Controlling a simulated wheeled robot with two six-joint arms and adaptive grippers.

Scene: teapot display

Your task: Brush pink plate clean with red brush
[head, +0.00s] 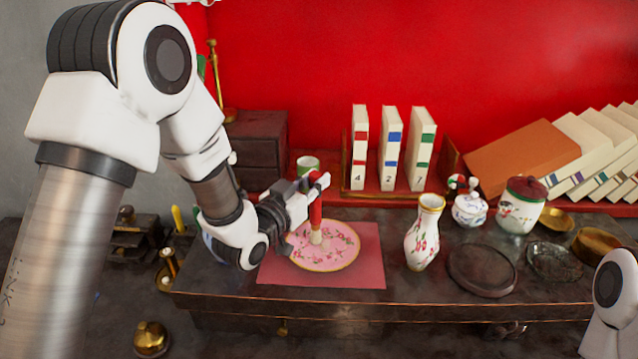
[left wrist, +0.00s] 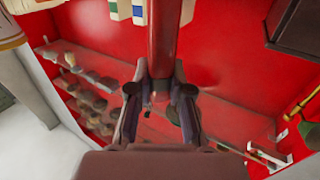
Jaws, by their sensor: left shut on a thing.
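The pink plate (head: 343,251), with a floral pattern and gold rim, lies on a pink mat (head: 371,271) on the dark table. My left gripper (head: 316,187) is shut on the handle of the red brush (head: 315,213). The brush is about upright over the plate, its pale bristles down at the plate's middle; they appear to touch it. In the left wrist view the red handle (left wrist: 163,38) runs between the fingers of my left gripper (left wrist: 161,85). The gripper hides the plate's left edge. My right gripper is out of view.
A white floral vase (head: 423,233) stands right of the mat. Numbered books (head: 389,150) stand behind. A brass bell (head: 150,338) is at the lower left.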

